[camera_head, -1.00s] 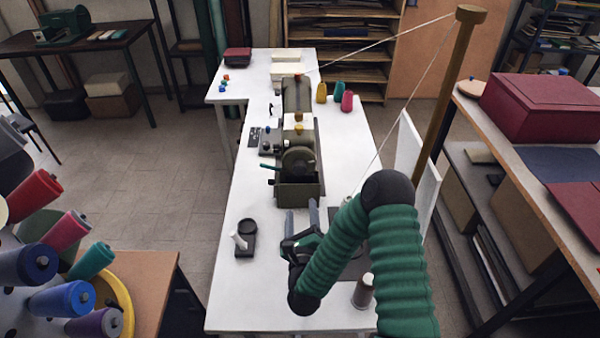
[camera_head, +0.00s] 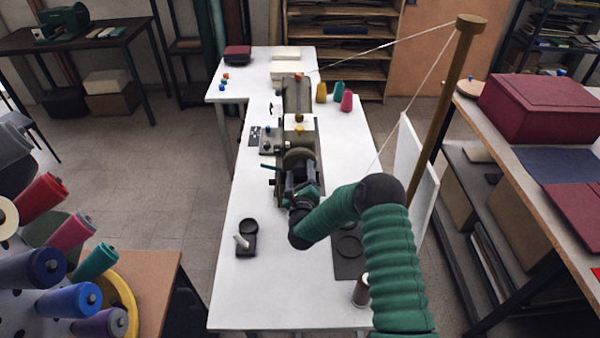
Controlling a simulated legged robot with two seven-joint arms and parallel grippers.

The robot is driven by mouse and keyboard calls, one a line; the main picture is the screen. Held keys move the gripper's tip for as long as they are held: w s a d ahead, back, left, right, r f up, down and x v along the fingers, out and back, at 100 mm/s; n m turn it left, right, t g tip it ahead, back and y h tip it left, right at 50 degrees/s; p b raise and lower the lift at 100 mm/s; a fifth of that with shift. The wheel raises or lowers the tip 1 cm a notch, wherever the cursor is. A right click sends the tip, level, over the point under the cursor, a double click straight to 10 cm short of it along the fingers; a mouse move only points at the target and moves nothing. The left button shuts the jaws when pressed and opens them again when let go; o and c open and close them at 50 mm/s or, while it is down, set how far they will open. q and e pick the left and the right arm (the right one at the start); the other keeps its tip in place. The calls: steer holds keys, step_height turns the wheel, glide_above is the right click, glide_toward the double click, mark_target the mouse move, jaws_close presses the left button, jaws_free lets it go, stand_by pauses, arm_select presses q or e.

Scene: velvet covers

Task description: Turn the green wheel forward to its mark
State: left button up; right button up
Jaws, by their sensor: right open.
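The sewing machine (camera_head: 298,95) stands on the white table, a dark olive wheel (camera_head: 297,155) at its near end. I take this as the green wheel; its lower part is hidden behind my gripper. I cannot make out the mark. My right gripper (camera_head: 300,171) is open, with its fingers pointing at the wheel's near side. I cannot tell whether they touch it. My left gripper is not in view.
A black dish with a white piece (camera_head: 243,241) stands front left on the white table (camera_head: 225,290). A dark mat (camera_head: 347,262) and a spool (camera_head: 361,292) lie near my right arm. A wooden post (camera_head: 440,110) with thread rises at right. Coloured cones (camera_head: 346,101) stand behind.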

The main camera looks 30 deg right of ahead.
steer(key=c, duration=1.4)
steer(key=shift+o, duration=0.2)
steer(key=shift+f+n, duration=0.1)
steer(key=shift+n, duration=0.2)
